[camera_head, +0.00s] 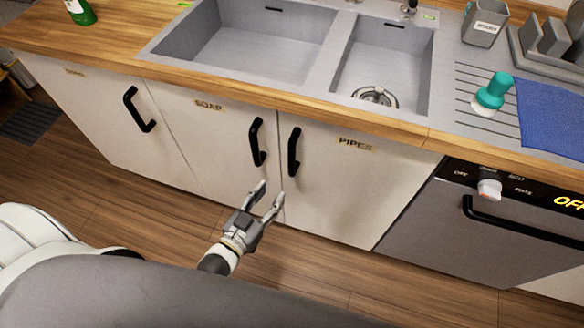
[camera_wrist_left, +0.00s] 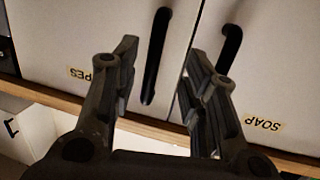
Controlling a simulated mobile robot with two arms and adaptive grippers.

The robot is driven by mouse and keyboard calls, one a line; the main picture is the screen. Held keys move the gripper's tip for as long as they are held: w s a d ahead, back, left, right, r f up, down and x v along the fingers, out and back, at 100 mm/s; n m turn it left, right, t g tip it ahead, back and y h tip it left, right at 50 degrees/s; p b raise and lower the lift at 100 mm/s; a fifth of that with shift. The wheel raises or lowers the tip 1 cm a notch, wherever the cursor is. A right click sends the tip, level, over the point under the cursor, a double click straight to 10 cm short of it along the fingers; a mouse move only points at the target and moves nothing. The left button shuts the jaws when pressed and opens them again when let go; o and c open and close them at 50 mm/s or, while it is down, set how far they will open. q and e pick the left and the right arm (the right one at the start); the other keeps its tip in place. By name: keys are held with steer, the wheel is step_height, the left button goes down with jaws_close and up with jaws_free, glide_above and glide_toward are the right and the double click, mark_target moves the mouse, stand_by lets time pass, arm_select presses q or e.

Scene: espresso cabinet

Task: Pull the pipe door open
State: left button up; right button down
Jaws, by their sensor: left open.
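The pipe door (camera_head: 350,190) is a pale cabinet door labelled PIPES, shut under the sink. Its black vertical handle (camera_head: 293,152) is near its left edge. My left gripper (camera_head: 269,193) is open and empty, low in front of the seam between the soap and pipe doors, below the handles. In the left wrist view, which is upside down, the pipe door's handle (camera_wrist_left: 157,55) shows beyond the fingers, in the gap between them (camera_wrist_left: 158,85). I cannot tell how far away it is. My right gripper is not in view.
The soap door (camera_head: 205,135), with its own black handle (camera_head: 257,142), is just left of the pipe door. A dishwasher (camera_head: 480,225) with a bar handle stands to the right. The wooden counter edge (camera_head: 380,126) overhangs the doors. The wooden floor in front is clear.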

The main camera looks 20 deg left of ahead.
mark_target(290, 162)
arm_select(q)
steer(key=shift+t+h, duration=0.3)
steer(key=shift+t, duration=0.4)
steer(key=w+d+r, duration=0.1)
steer(key=w, duration=0.2)
steer(key=w+d+r, duration=0.1)
steer(key=w, duration=0.3)
steer(key=w+r, duration=0.2)
steer(key=w, duration=0.2)
steer(key=shift+d, duration=0.4)
jaws_close()
